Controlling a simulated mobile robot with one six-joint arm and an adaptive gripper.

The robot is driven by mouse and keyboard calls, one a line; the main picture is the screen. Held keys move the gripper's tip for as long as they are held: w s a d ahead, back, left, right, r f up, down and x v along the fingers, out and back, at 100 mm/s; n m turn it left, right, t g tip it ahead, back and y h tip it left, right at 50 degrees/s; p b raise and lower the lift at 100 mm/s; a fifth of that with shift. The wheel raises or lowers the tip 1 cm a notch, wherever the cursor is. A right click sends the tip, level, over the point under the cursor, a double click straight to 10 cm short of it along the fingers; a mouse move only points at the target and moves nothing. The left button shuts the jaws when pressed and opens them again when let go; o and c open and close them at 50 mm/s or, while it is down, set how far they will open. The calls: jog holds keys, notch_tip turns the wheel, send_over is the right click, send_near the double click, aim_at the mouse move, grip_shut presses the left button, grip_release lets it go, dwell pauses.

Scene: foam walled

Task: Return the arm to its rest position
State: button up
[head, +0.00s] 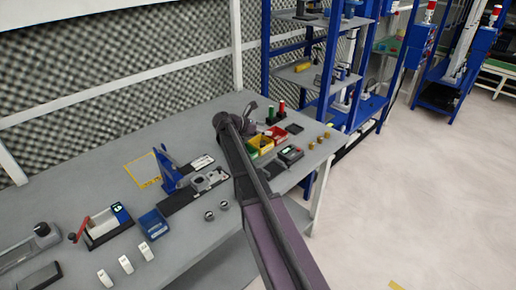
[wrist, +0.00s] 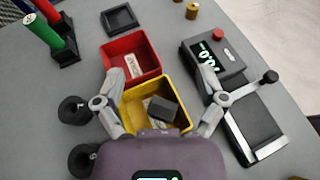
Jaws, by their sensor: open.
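My arm reaches from the bottom of the head view over the grey workbench (head: 180,225). My gripper (wrist: 164,93) is open and empty in the wrist view, its two fingers spread above the yellow bin. The yellow bin (wrist: 128,98) holds a dark block (wrist: 164,107) and a pale piece. The red bin (wrist: 151,54) just beyond it holds a small white labelled piece (wrist: 134,65). In the head view my arm partly hides the bins, and the fingertips are hard to make out there.
A device with a green display (wrist: 206,55) stands right of the bins. Red and green cylinders (wrist: 48,33) stand upright at left. A blue press (head: 166,168) stands on the bench. Blue shelving (head: 330,50) rises behind the bench. The floor at right (head: 430,180) is mostly clear.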

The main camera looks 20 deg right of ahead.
jog(key=shift+w, duration=0.1)
dwell(0.3)
jog(key=shift+a, duration=0.1)
jog(key=s+a+f+m+y+p, duration=0.1)
jog(key=s+a+m+y+p, duration=0.1)
jog(key=s+a+m, duration=0.1)
jog(key=s+a+f+m+y+p, duration=0.1)
jog(key=s+a+m+y+p, duration=0.1)
jog(key=s+a, duration=0.3)
jog(key=s+a+f+m+y+p, duration=0.1)
jog(key=s+a+m+y, duration=0.2)
jog(key=s+m, duration=0.1)
jog(key=shift+s+a+t+p, duration=0.2)
jog(key=shift+s, duration=0.25)
jog(key=shift+s+a+t+p, duration=0.2)
jog(key=shift+s, duration=0.25)
jog(key=s+a+m+y+p, duration=0.1)
jog(key=s+a+m+y, duration=0.1)
jog(key=s+a, duration=0.1)
jog(key=s+a+r+m+y+p, duration=0.1)
jog(key=s+a+m+y, duration=0.1)
jog(key=s+a+m, duration=0.1)
jog(key=s+a+m+y+p, duration=0.2)
jog(key=s+a, duration=0.3)
jog(key=shift+s+a+r+m, duration=0.2)
jog(key=shift+s+a+m, duration=0.05)
jog(key=shift+a+m, duration=0.15)
jog(key=shift+s+a+m, duration=0.25)
jog(key=shift+a+m, duration=0.05)
jog(key=shift+a, duration=0.15)
